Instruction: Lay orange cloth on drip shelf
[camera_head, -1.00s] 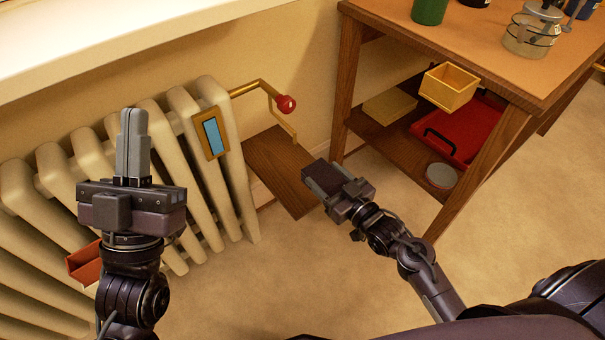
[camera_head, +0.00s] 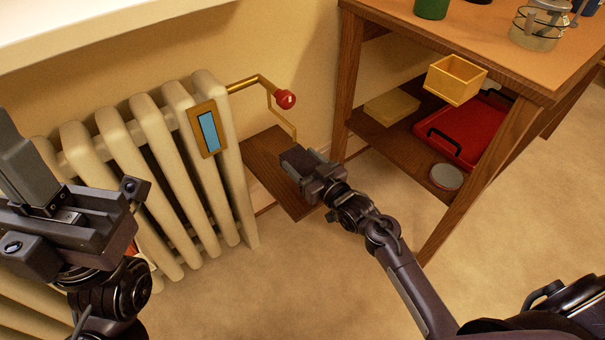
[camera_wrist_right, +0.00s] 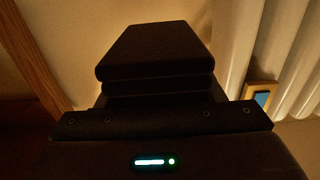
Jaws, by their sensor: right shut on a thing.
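The drip shelf looks to be the low dark wooden board (camera_head: 262,158) beside the radiator, under the brass rod. My right gripper (camera_head: 294,161) is over its right part, close under the brass rod's lower end. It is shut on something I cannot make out. In the right wrist view the dark fingers (camera_wrist_right: 153,55) hide what is between them. My left gripper (camera_head: 12,135) is at the left edge, in front of the radiator. Its fingers look shut, with nothing visible in them.
A cream radiator (camera_head: 150,150) with a blue-faced gauge (camera_head: 208,130) stands left of the board. A brass rod with a red knob (camera_head: 286,99) juts above it. At right, a wooden desk (camera_head: 505,70) holds a yellow box (camera_head: 455,82) and a red tray (camera_head: 462,132).

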